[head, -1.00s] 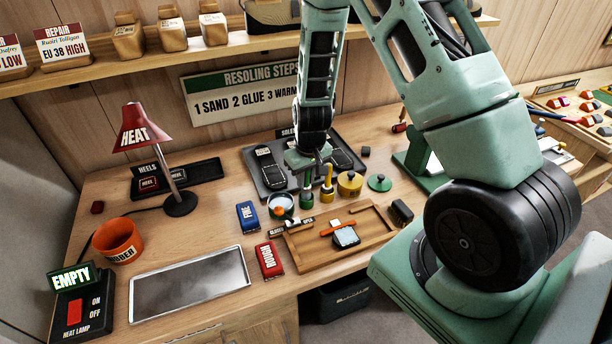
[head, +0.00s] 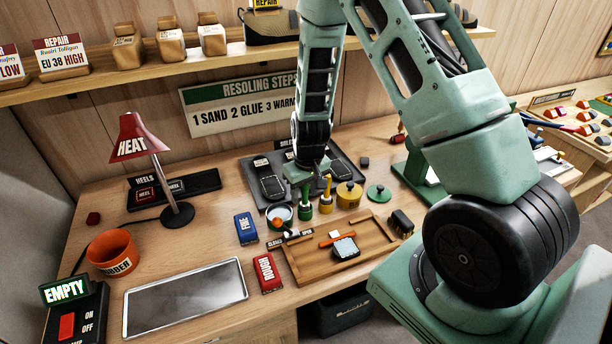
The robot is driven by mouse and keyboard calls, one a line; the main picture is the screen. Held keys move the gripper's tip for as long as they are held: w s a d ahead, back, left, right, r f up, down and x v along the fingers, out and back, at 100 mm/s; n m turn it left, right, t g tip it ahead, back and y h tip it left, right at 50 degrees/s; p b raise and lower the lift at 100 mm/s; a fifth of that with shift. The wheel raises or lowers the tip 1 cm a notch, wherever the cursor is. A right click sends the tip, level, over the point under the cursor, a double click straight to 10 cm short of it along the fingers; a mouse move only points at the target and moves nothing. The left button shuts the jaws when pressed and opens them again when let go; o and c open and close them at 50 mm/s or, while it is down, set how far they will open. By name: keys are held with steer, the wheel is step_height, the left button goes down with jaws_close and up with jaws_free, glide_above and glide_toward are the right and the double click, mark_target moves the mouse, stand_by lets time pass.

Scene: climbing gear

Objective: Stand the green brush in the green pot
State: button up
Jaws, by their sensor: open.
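The small green pot (head: 305,212) stands on the bench, left of a small yellow pot (head: 326,206) with a yellow brush upright in it. The green brush (head: 306,191) is upright at the mouth of the green pot, with its lower end hidden inside. My gripper (head: 304,179) is directly above the green pot, pointing down at the top of the green brush. It is open; the fingers are small and partly hidden, so I cannot tell whether they touch the handle.
A teal bowl (head: 280,216) stands close on the left, and a lidded yellow tin (head: 349,194) and green lid (head: 379,193) on the right. A wooden tray (head: 300,268) lies in front. A dark sole mat (head: 258,192) lies behind. The metal plate (head: 186,296) is bare.

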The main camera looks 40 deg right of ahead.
step_height(320, 180, up, 17)
steer(key=s+b, duration=0.2)
stand_by(0.3)
steer(key=shift+a, duration=0.1)
stand_by(0.8)
